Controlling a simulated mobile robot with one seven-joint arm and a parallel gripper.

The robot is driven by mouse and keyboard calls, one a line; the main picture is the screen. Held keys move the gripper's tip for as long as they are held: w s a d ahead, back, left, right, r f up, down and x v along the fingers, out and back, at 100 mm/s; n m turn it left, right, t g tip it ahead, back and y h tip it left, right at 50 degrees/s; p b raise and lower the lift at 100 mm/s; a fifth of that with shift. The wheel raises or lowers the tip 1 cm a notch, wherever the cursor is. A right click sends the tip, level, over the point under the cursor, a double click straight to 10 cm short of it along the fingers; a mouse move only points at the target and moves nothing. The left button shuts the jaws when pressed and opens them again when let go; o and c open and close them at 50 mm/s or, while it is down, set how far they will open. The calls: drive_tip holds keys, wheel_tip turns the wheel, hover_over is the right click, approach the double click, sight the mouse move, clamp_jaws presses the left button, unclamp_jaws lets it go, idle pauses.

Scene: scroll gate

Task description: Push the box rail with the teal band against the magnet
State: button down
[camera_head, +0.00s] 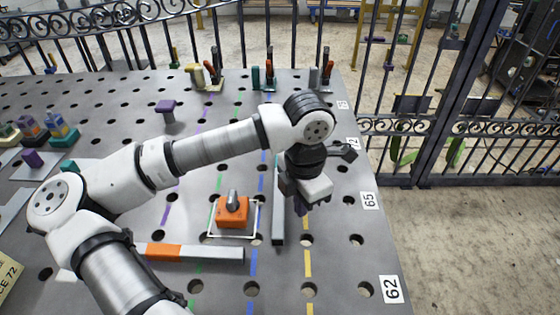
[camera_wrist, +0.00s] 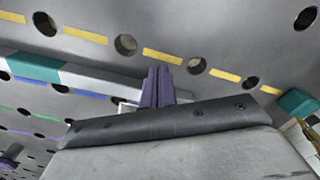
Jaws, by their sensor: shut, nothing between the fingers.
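The grey box rail with the teal band (camera_head: 278,222) lies lengthwise on the perforated table, just right of the magnet; my arm partly hides its far end. The wrist view shows its teal band (camera_wrist: 35,67) at left. The orange magnet (camera_head: 232,213), with a grey knob on top, sits inside a white outlined square. A gap shows between magnet and rail. My gripper (camera_head: 301,210) is shut and empty, pointing down on the rail's right side. Its purple fingers (camera_wrist: 158,88) overlap the rail's near edge in the wrist view; I cannot tell whether they touch it.
A second rail with an orange band (camera_head: 165,250) lies crosswise in front of the magnet. Clamps (camera_head: 268,75) stand along the far edge, and a purple post (camera_head: 166,110) stands at back left. Table right of my gripper is clear up to its edge; an iron gate (camera_head: 440,150) stands beyond.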

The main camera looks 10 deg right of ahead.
sight(280, 211)
drive_tip(key=shift+f+b, duration=1)
drive_tip(key=shift+b, duration=0.15)
drive_tip(key=shift+r, duration=0.3)
idle(0.6)
drive_tip(key=shift+a, duration=0.1)
idle(0.4)
drive_tip(key=shift+w+a+b, duration=0.2)
drive_tip(key=shift+a+b, duration=0.3)
drive_tip(key=shift+a, duration=0.55)
drive_tip(key=shift+w+a+b, duration=0.25)
drive_tip(key=shift+a+b, duration=0.25)
drive_tip(key=shift+a, duration=0.55)
drive_tip(key=shift+w+a+b, duration=0.2)
drive_tip(key=shift+a+b, duration=0.3)
drive_tip(key=shift+a, duration=0.55)
drive_tip(key=shift+d, duration=0.15)
drive_tip(key=shift+s+d+b, duration=0.25)
drive_tip(key=shift+d+b, duration=0.05)
drive_tip(key=shift+d, duration=0.75)
